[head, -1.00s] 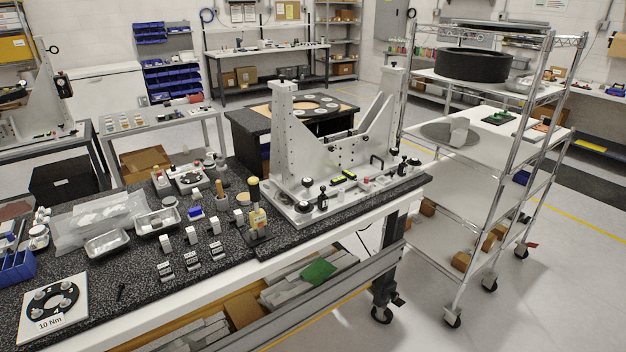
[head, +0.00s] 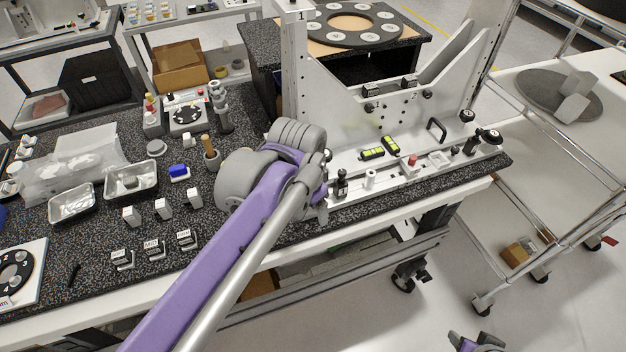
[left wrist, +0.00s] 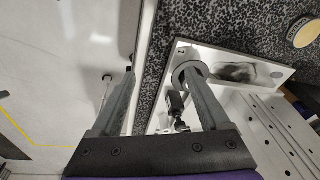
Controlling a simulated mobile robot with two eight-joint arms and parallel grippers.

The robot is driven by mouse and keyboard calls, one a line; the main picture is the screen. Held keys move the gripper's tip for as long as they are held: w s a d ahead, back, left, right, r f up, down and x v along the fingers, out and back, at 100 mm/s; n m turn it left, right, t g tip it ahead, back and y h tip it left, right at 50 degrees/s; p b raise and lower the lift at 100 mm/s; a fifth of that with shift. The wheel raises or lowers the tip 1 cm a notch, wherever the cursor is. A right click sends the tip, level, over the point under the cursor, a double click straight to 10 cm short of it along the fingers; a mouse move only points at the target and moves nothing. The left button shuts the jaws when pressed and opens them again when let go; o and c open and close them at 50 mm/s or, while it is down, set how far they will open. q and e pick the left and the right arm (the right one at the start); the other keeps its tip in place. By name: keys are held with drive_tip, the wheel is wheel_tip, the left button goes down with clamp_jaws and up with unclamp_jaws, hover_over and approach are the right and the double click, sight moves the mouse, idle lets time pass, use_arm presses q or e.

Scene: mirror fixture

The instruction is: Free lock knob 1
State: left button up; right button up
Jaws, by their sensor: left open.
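The pale grey mirror fixture (head: 430,172) stands on the speckled bench, with the label 1 on its left upright. A black knob on a short post (head: 340,184) stands at the front left of its base. My left gripper (head: 322,178) is at this left end, close beside that knob; its fingers are largely hidden by the wrist. In the left wrist view the two grey fingers are spread, with a black knob or clamp part (left wrist: 178,112) near the right finger. The gap between them holds nothing gripped. Contact cannot be told.
Several black knobs, including one at the base's right end (head: 488,137), and a black handle (head: 436,129) stand on the fixture. Labelled blocks (head: 153,247) and metal trays (head: 131,181) lie left of my arm. A wire cart (head: 540,150) stands right.

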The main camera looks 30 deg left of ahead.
use_arm(q)
drive_tip(key=w+a+r+m+g, duration=0.2)
drive_tip(key=w+a+r+m, duration=0.2)
drive_tip(key=w+r, duration=0.3)
drive_tip(key=f, duration=0.9)
drive_tip(key=shift+s+d+f, duration=0.2)
drive_tip(key=shift+s+f, duration=0.15)
drive_tip(key=shift+s, duration=0.05)
clamp_jaws()
